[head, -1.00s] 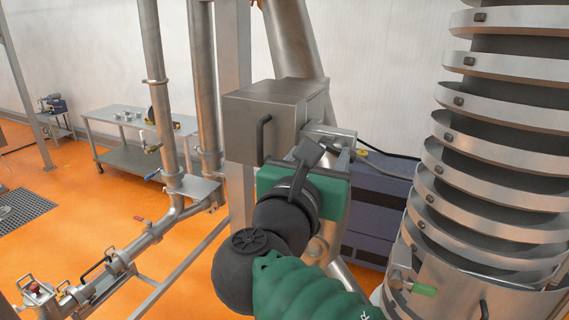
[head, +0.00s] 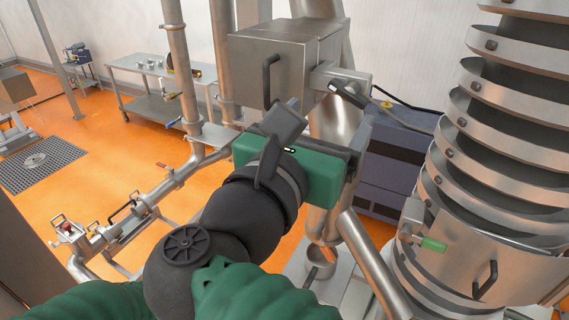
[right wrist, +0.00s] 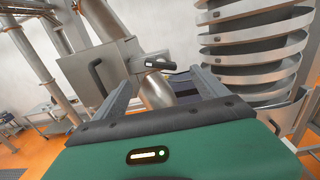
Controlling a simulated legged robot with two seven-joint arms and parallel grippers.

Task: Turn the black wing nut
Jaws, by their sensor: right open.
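The black wing nut (head: 350,94) appears as a dark elongated piece on the metal bracket at the right side of the steel box (head: 275,65). In the right wrist view the wing nut (right wrist: 160,64) lies ahead, between the two fingers in the picture and apart from both. My right gripper (head: 333,122), with its green body, is just below and in front of the bracket. The right wrist view shows its two grey fingers (right wrist: 163,80) spread wide and empty. In the head view my wrist and gripper body partly hide the fingers. My left gripper is out of view.
Steel pipes (head: 180,80) rise at the left. A purple cabinet (head: 395,165) stands behind the bracket. A steel table (head: 150,68) is far back.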

